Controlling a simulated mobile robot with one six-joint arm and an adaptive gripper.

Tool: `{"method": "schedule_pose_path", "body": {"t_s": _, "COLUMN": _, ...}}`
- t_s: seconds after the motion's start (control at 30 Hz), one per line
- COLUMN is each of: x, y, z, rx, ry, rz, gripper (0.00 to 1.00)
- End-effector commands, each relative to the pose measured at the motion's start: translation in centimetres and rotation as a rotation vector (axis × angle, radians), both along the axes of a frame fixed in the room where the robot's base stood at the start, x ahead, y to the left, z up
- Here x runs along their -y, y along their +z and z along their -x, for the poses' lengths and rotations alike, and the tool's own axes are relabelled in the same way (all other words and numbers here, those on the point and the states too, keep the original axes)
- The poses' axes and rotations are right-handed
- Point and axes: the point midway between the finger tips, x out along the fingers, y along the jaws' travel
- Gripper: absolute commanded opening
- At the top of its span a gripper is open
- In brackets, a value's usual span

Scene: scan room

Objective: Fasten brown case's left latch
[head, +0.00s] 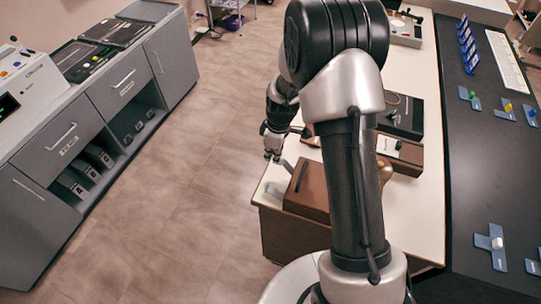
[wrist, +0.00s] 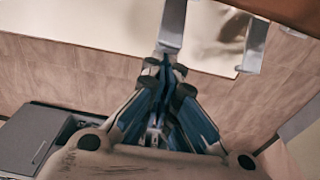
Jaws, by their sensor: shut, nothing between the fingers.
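The brown case (head: 309,190) lies on the pale table, partly hidden behind my arm; a brown edge of it also shows at the top right of the wrist view (wrist: 290,8). Two grey metal latches stick out from its side in the head view, a farther one (head: 287,166) and a nearer one (head: 276,191). In the wrist view one latch strip (wrist: 173,24) is right at my fingertips, and the other (wrist: 254,46) is off to the right. My gripper (wrist: 166,64) is shut and empty; whether it touches the strip is unclear. In the head view my gripper (head: 272,153) hangs beside the table edge.
The pale table (head: 425,215) also holds a black box (head: 401,117) and another brown object (head: 401,153) behind my arm. A grey cabinet (head: 128,82) stands at left, with open floor (head: 175,170) between.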

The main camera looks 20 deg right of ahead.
Motion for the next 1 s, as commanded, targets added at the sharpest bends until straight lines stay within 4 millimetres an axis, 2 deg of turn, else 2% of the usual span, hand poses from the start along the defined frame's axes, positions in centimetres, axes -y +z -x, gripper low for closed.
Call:
{"method": "schedule_pose_path", "body": {"t_s": 0.37, "x": 1.9, "y": 1.9, "z": 1.4, "rx": -0.004, "ry": -0.001, "rz": 0.0, "gripper": 0.0}}
{"method": "schedule_pose_path", "body": {"t_s": 0.67, "x": 1.7, "y": 1.9, "z": 1.3, "rx": -0.003, "ry": 0.002, "rz": 0.0, "gripper": 0.0}}
{"method": "schedule_pose_path", "body": {"t_s": 1.0, "x": 1.7, "y": 3.3, "z": 1.3, "rx": -0.003, "ry": 0.003, "rz": 0.001, "gripper": 0.0}}
